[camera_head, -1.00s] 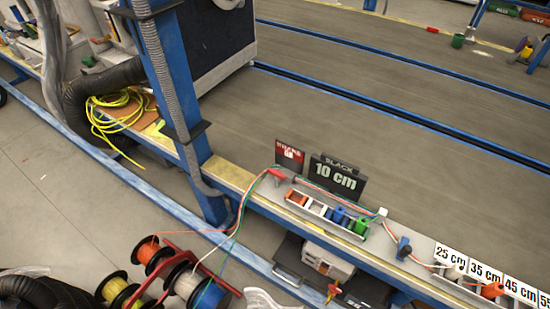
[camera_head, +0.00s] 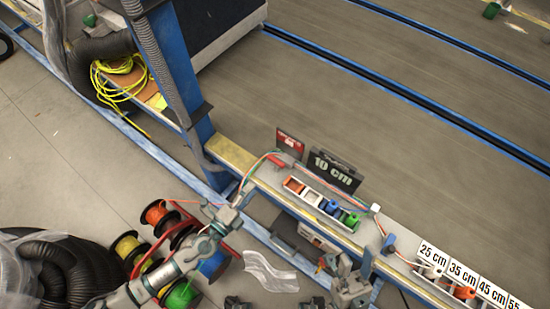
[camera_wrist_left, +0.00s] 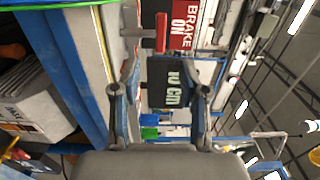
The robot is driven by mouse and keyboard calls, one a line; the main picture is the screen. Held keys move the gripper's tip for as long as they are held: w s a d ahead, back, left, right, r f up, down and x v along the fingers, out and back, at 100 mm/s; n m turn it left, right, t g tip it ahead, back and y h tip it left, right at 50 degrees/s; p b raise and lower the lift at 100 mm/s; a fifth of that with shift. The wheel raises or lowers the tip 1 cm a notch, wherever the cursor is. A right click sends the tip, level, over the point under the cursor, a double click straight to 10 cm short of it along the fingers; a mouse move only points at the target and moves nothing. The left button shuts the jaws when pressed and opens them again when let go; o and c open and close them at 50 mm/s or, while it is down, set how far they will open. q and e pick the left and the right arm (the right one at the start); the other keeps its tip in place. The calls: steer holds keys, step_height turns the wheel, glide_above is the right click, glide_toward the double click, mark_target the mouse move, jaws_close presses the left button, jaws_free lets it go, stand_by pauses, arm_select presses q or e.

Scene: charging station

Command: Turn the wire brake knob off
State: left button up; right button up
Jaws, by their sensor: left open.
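The red wire brake knob (camera_head: 276,161) is on the rail at the left end of the workbench, with wires running by it. In the left wrist view the red knob (camera_wrist_left: 160,32) stands beside the red "BRAKE ON" sign (camera_wrist_left: 188,22), which also shows in the head view (camera_head: 289,144). My left gripper (camera_head: 226,213) is open and empty, left of and nearer than the knob. In the wrist view its fingers (camera_wrist_left: 161,90) are apart, and the knob lies beyond them. My right gripper (camera_head: 352,274) is low at the bench's front edge; its jaw state is unclear.
A black "10 cm" sign (camera_head: 334,170) stands right of the brake sign. A tray of coloured connectors (camera_head: 322,204) lies in front of it. Wire spools (camera_head: 155,214) on a red rack sit below my left arm. A blue post (camera_head: 180,85) rises left of the knob.

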mark_target(274, 163)
arm_select(q)
steer(key=x, duration=0.6)
steer(key=b+x, duration=0.1)
steer(key=x, duration=0.6)
steer(key=shift+s+d+f, duration=0.15)
steer(key=shift+s+d, duration=0.05)
steer(key=shift+d, duration=0.05)
steer(key=shift+w, duration=0.45)
steer(key=shift+d, duration=0.1)
steer(key=shift+d, duration=0.1)
jaws_close()
